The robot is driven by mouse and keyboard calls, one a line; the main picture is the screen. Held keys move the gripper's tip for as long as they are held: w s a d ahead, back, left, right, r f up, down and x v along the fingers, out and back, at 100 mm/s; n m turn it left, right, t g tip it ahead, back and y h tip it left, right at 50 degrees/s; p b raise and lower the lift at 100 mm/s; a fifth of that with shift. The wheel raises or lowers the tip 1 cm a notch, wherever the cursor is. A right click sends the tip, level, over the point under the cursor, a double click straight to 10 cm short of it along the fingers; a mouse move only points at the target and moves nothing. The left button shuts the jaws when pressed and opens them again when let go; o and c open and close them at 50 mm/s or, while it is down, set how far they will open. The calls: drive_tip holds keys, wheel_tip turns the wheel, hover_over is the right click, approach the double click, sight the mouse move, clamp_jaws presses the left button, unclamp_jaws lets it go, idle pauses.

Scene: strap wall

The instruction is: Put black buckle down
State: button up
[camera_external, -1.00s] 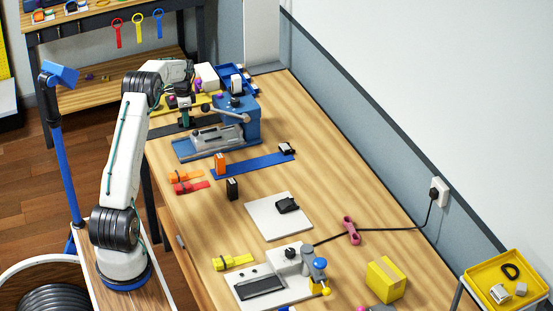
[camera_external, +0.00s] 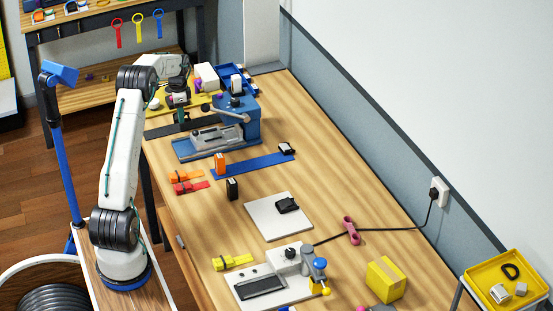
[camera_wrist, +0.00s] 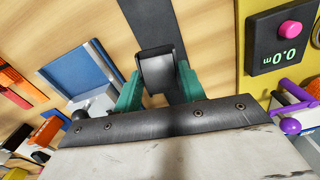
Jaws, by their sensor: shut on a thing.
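My gripper (camera_wrist: 158,92) has green fingers shut on the black buckle (camera_wrist: 156,69), a small dark frame seen between them in the wrist view. A flat black strap (camera_wrist: 150,20) runs away behind the buckle on the wooden table. I cannot tell whether buckle and strap touch. In the external view my gripper (camera_external: 181,116) is at the far left of the table, over the black strap (camera_external: 205,123), left of the blue press (camera_external: 240,120). The held buckle is not clear there.
A black scale (camera_wrist: 275,45) with a pink button lies right in the wrist view. A blue strap (camera_external: 245,165), an orange buckle (camera_external: 220,164) and a second black buckle (camera_external: 232,189) are nearer on the table. A white board (camera_external: 275,225) carries another black piece (camera_external: 287,205).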

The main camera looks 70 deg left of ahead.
drive_tip(key=s+d, duration=0.6)
drive_tip(key=s+d+r, duration=0.1)
drive_tip(key=s+d, duration=0.2)
drive_tip(key=shift+s+r, duration=0.1)
drive_tip(key=shift+r, duration=0.2)
wheel_tip(320, 180, up, 19)
drive_tip(key=w+d+r+m, duration=0.1)
drive_tip(key=w+d+m, duration=0.35)
drive_tip(key=d, duration=0.95)
drive_tip(key=w+d+r+m, duration=0.1)
drive_tip(key=w+d+m, duration=0.4)
drive_tip(key=d, duration=0.9)
drive_tip(key=s+d+f+m, duration=0.1)
drive_tip(key=s+d+m, duration=0.2)
drive_tip(key=d, duration=0.8)
drive_tip(key=s+d+f+m, duration=0.2)
drive_tip(key=s+d+m, duration=0.15)
drive_tip(key=d, duration=0.75)
hover_over(268, 221)
wheel_tip(268, 221, down, 19)
drive_tip(key=shift+f, duration=1.8)
drive_tip(key=shift+f, duration=0.15)
